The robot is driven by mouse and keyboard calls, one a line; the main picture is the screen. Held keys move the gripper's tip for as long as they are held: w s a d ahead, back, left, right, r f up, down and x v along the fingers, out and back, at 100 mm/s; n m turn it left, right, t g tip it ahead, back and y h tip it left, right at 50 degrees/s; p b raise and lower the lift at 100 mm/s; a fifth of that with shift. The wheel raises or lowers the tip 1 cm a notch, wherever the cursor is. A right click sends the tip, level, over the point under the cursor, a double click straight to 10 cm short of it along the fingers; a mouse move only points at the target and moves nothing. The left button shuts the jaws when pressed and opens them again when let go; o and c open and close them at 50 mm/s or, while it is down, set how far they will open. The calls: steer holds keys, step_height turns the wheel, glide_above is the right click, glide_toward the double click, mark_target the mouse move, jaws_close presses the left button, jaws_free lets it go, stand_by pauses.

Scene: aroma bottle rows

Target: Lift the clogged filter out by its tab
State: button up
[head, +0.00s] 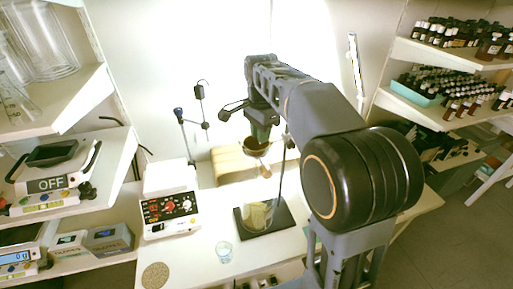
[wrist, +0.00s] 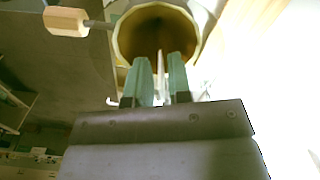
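The clogged filter (wrist: 158,30) appears as a brown lining inside a pale-rimmed funnel (wrist: 120,38) in the wrist view. A thin white tab (wrist: 161,66) stands at the near rim. My gripper (wrist: 161,68) has its two teal fingers on either side of the tab, with a small gap visible on each side. In the head view my gripper (head: 262,128) points down just above the funnel (head: 254,150). The tab cannot be made out there.
A wooden handle (wrist: 65,20) juts out beside the funnel. A glass vessel (head: 258,214) stands below on a dark base (head: 282,222), with a thin upright rod close by.

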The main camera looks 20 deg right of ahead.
jaws_close()
